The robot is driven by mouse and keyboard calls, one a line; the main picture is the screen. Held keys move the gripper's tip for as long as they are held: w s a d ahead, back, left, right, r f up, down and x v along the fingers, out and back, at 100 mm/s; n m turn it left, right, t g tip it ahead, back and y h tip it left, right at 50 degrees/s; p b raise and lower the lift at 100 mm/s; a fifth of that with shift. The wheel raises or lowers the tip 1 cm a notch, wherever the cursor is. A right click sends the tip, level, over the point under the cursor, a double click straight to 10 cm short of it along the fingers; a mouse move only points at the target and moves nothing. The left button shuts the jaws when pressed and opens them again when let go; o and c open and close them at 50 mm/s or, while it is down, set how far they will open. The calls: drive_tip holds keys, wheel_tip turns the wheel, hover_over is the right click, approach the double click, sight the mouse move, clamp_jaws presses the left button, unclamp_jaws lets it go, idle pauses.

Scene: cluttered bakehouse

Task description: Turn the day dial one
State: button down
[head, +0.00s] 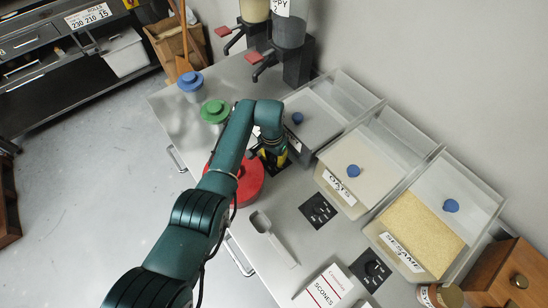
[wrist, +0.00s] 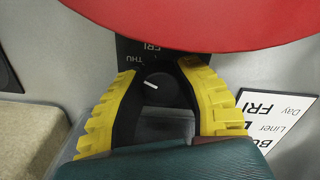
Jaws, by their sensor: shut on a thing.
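The day dial (wrist: 158,88) is a dark round knob with a white pointer line, on a black plate (wrist: 130,50) lettered THU and FRI. My gripper (wrist: 158,92) is shut on the dial, with one yellow-backed finger on each side of it. The pointer slants slightly; its exact setting is hard to read, as the fingers and a red round lid hide much of the plate. In the head view, my gripper (head: 273,155) is down at the counter before the leftmost bin, and the arm hides the dial.
A red round container (head: 240,182) stands close beside my gripper; its rim (wrist: 200,25) overhangs the plate in the wrist view. A white card (wrist: 280,115) reads Day FRI. Bins of oats (head: 358,170) and sesame (head: 425,225), another black plate (head: 318,211) and a scoop (head: 273,238) are nearby.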

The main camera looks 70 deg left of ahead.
sight(273, 156)
drive_tip(key=m, duration=0.4)
drive_tip(key=shift+s+f+m, duration=0.1)
drive_tip(key=shift+f+m, duration=0.15)
drive_tip(key=shift+m, duration=0.05)
drive_tip(key=m, duration=0.4)
drive_tip(key=shift+a, duration=0.1)
idle(0.4)
drive_tip(key=c, duration=0.7)
unclamp_jaws()
drive_tip(key=shift+r, duration=0.15)
drive_tip(key=r, duration=1.2)
drive_tip(key=shift+a, duration=0.3)
